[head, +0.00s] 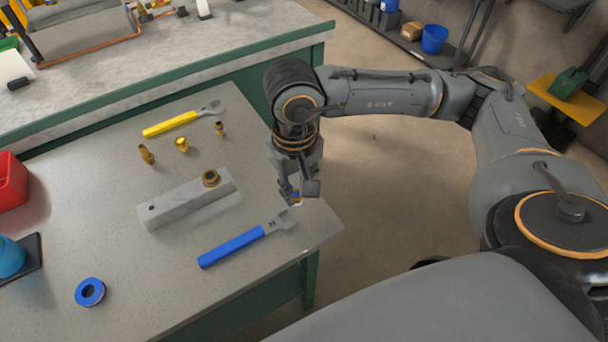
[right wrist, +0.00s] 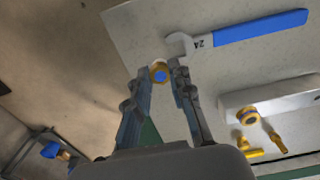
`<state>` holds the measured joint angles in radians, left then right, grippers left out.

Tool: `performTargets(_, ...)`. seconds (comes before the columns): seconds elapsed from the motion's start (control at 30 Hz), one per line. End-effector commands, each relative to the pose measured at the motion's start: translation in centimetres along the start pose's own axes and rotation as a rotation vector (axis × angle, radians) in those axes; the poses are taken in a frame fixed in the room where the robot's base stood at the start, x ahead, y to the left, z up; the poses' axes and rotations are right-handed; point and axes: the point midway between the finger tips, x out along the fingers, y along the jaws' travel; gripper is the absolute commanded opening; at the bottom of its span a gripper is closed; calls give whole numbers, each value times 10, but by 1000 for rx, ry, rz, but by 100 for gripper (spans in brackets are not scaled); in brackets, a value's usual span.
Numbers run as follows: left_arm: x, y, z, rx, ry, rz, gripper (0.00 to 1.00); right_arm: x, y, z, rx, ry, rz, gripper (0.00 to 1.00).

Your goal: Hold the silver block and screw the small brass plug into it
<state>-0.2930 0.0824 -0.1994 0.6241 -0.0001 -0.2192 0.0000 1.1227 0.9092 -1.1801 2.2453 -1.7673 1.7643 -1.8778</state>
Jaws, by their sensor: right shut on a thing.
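The silver block (head: 188,200) lies on the grey worktop, with a brass ring-like fitting (head: 211,178) at its right end and a small dark hole near its left end. It also shows in the right wrist view (right wrist: 283,90). My right gripper (head: 297,196) is to the right of the block, near the table's right edge. It is shut on a small round brass plug (right wrist: 159,70) with a blue centre, between its fingertips. The plug is mostly hidden in the head view. My left gripper is not in view.
A blue-handled wrench (head: 232,246) lies in front of the block. A yellow-handled wrench (head: 172,124) and brass fittings (head: 182,145) lie behind it. A blue ring (head: 90,292) is at front left, a red bin (head: 10,182) at far left. The front middle is clear.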

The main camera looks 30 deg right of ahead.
Motion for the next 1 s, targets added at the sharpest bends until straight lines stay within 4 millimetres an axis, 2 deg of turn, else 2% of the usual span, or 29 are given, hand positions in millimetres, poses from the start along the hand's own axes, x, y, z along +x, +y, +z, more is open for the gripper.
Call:
performTargets(0.3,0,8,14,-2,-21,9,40,0,0,0,0,0,0,0)
performTargets(0.7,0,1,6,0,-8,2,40,-1,-2,-4,0,1,-2,0)
performTargets(0.77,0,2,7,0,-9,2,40,-4,-7,-11,0,2,-5,0)
performTargets(0.87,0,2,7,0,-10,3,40,-12,-22,-33,1,1,-14,0)
performTargets(1.0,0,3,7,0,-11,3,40,-32,-55,-74,0,-2,-21,0)
